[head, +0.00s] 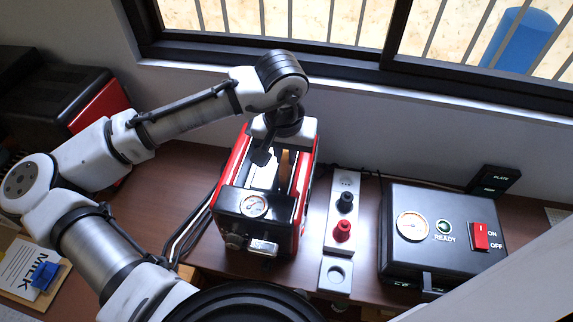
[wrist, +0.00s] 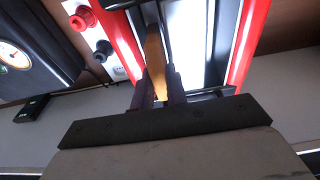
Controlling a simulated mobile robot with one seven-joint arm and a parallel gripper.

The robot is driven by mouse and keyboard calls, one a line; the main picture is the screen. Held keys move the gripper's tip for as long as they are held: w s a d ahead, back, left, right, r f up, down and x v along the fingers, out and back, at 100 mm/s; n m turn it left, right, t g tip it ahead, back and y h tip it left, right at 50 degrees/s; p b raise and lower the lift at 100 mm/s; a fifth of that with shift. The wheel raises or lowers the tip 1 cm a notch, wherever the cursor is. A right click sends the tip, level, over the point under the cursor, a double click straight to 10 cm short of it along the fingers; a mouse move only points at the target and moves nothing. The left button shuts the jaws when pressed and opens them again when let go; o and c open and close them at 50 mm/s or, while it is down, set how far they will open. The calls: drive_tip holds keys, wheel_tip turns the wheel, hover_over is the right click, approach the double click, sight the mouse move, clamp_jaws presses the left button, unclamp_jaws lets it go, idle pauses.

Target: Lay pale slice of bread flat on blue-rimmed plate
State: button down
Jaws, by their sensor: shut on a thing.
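A thin tan-brown slice (head: 284,166) shows almost edge-on at the open top of the red and black machine. I take it for the bread; its pale face is not visible. My gripper (head: 276,157) points down over the machine and is shut on this slice. In the wrist view the slice (wrist: 155,62) stands upright between the two dark fingers of my gripper (wrist: 157,88). How deep its lower part reaches into the machine cannot be told. No blue-rimmed plate shows in either view.
The red machine (head: 231,201) has walls close around the slice. A strip with black and red knobs (head: 342,232) and a black box with a gauge (head: 437,261) stand to its right. The window wall is behind. Bare wooden counter (head: 180,190) lies left of the machine.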

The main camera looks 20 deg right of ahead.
drive_tip(key=shift+r+p, duration=2.3)
drive_tip(key=shift+r, duration=0.6)
drive_tip(key=shift+r+p, duration=0.35)
drive_tip(key=shift+r, duration=2.15)
